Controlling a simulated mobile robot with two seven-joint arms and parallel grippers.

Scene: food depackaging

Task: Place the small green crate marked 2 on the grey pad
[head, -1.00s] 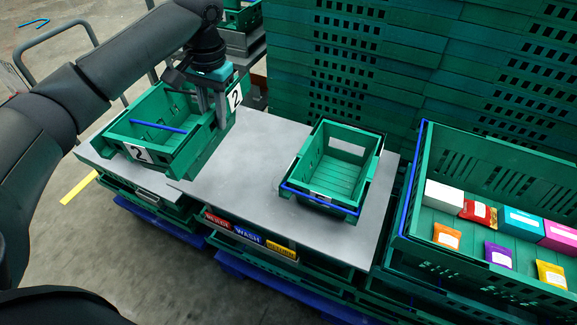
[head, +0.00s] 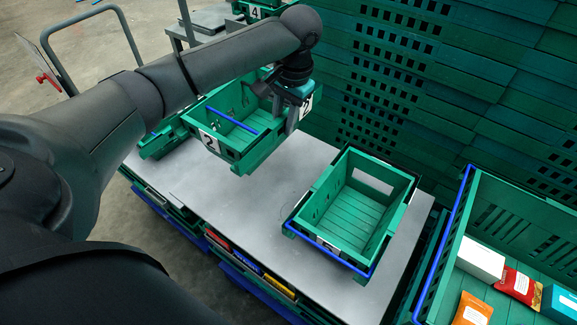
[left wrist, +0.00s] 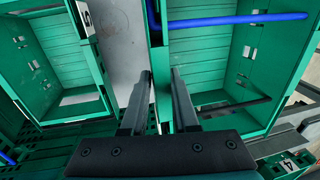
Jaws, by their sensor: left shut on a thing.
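The small green crate marked 2 (head: 243,158) has a blue bar across it and a white label on its near end. My left gripper (head: 292,122) is shut on its right-hand wall. The crate looks held above the left part of the grey surface (head: 215,190), whose far part it hides; the exact gap cannot be told. In the left wrist view the fingers (left wrist: 160,85) straddle the crate's wall, with its inside (left wrist: 205,50) to the right. My right gripper is not in view.
Another empty green crate (head: 350,205) with a blue bar stands on the grey surface to the right. A large green crate (head: 480,215) with packets and a white box is at the far right. Stacked green crates (head: 450,70) wall off the back. A crate marked 4 (head: 255,12) is behind.

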